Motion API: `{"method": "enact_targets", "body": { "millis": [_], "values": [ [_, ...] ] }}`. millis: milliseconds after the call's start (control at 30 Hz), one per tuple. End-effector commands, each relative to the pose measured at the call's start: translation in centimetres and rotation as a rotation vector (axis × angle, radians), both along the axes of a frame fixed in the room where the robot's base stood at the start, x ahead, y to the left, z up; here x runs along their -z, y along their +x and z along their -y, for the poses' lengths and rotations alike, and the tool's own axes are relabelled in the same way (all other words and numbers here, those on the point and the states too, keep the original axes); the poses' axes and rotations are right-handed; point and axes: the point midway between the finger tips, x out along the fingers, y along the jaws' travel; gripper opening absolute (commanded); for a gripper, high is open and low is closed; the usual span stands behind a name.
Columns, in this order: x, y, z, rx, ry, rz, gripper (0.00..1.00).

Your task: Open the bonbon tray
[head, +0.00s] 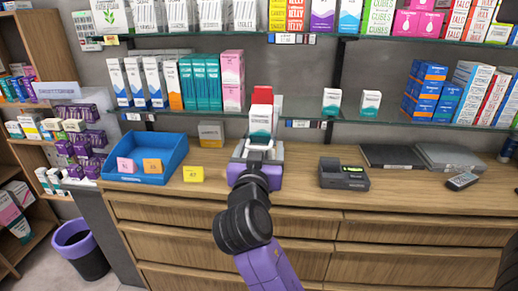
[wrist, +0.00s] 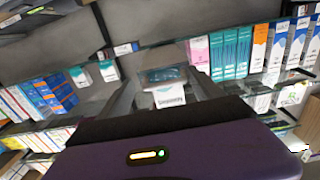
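No label names a bonbon tray. A blue open-topped tray (head: 128,160) stands on the left of the counter, with small pink and orange cards at its front. The wooden drawers (head: 381,237) below the counter look shut. My gripper (head: 260,147) is above the middle of the counter, right of the blue tray, pointing toward the back shelf. Its fingers look spread in the wrist view (wrist: 164,92). A small white and teal box (head: 260,122) shows between or just beyond the fingertips; I cannot tell whether they touch it.
A dark card terminal (head: 344,175) stands right of my gripper, with flat dark grey slabs (head: 449,157) and a remote (head: 462,181) further right. A yellow card (head: 193,174) lies beside the blue tray. Glass shelves of boxes line the back. A purple bin (head: 81,250) stands at left.

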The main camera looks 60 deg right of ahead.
Motion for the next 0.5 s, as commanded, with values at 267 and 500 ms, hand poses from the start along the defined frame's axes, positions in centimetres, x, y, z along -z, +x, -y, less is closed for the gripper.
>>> {"method": "enact_targets", "body": {
  "millis": [267,500],
  "values": [
    [0.0,0.2,-0.2,-0.006,0.0,0.001,0.74],
    [0.2,-0.7,-2.7,-0.01,0.0,0.002,0.74]
  ]
}}
